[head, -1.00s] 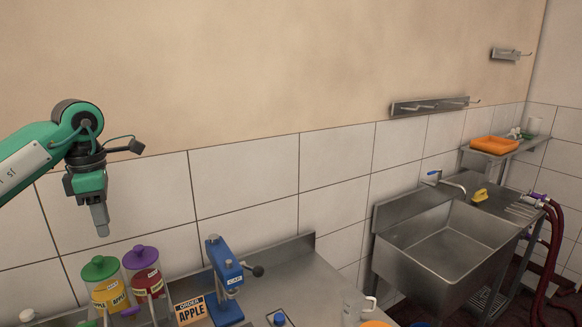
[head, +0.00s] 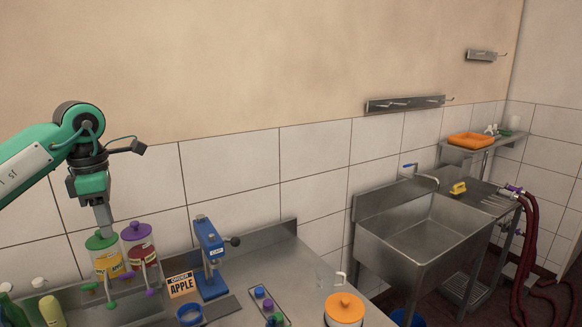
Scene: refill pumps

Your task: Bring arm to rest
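My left gripper (head: 104,223) hangs from my green arm at the left of the head view, pointing down. Its grey fingers show as one narrow block, so I cannot tell whether they are open or shut. In the picture the fingertips come just above the green lid of a pump jar (head: 107,261); I cannot tell whether they touch. A second pump jar (head: 140,252) with a purple lid stands to its right. My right gripper is not in view.
A blue press (head: 210,257) and an "ORDER APPLE" sign (head: 181,284) stand on the steel counter. An orange-lidded container (head: 344,308) and a clear jug (head: 325,274) stand further right. Bottles (head: 50,311) are at the lower left. A sink (head: 424,238) is at the right.

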